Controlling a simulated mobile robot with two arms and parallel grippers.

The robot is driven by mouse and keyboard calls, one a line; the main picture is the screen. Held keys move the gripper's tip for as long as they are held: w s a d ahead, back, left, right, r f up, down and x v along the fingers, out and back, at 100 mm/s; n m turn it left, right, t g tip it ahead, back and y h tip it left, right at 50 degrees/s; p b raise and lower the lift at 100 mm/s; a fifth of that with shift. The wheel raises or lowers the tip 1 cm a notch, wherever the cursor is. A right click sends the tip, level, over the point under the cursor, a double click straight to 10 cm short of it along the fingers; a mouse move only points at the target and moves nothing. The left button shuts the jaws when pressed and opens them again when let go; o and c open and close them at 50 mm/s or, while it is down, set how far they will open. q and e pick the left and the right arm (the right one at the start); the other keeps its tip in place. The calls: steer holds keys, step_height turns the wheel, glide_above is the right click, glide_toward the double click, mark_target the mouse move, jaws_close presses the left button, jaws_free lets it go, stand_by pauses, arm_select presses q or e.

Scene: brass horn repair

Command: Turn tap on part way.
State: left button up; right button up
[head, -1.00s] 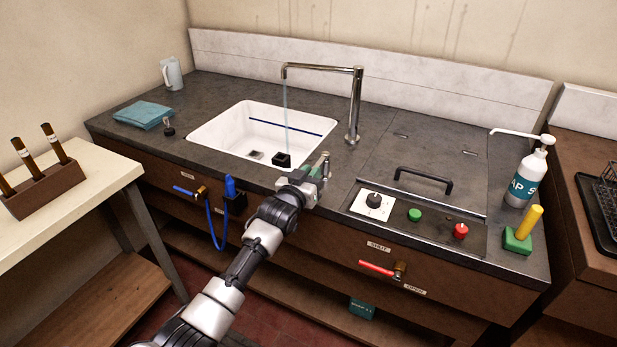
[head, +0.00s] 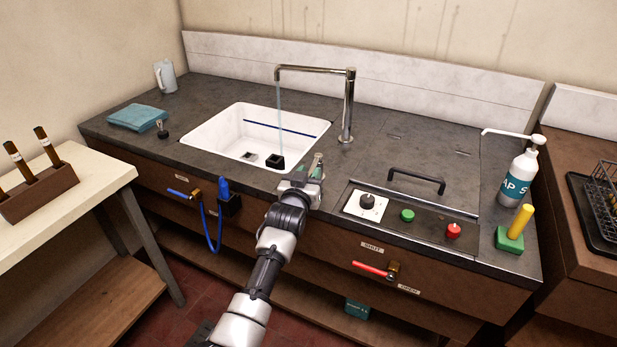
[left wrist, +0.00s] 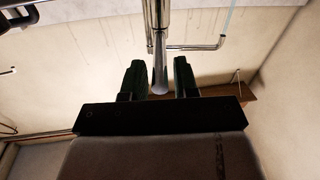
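The chrome tap (head: 348,105) stands behind the right end of the white sink, its long spout reaching left over the basin. A thin stream of water (head: 281,120) runs from the spout into the sink. My left gripper (head: 312,170) is at the sink's front right corner, in front of the tap. In the left wrist view, the dark fingers of my left gripper (left wrist: 160,80) stand apart with a slim chrome rod (left wrist: 160,72) between them and a gap showing on each side; I cannot tell whether it is a tap lever. My right gripper is not in view.
The white sink (head: 308,121) holds small dark objects. Right of my gripper is a panel with a white dial (head: 367,203), a green button (head: 407,215) and a red knob (head: 453,230). A black handle (head: 417,179) stands behind it. A soap bottle (head: 520,175) is farther right.

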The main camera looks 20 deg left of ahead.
arm_select(q)
steer(key=shift+o, duration=0.9)
steer(key=shift+f, duration=0.2)
steer(key=shift+s, duration=0.1)
steer(key=shift+s+f, duration=0.1)
steer(key=shift+s, duration=0.05)
steer(key=s, duration=1)
steer(key=shift+s+b, duration=0.25)
steer(key=shift+b, duration=0.1)
steer(key=shift+a, duration=0.1)
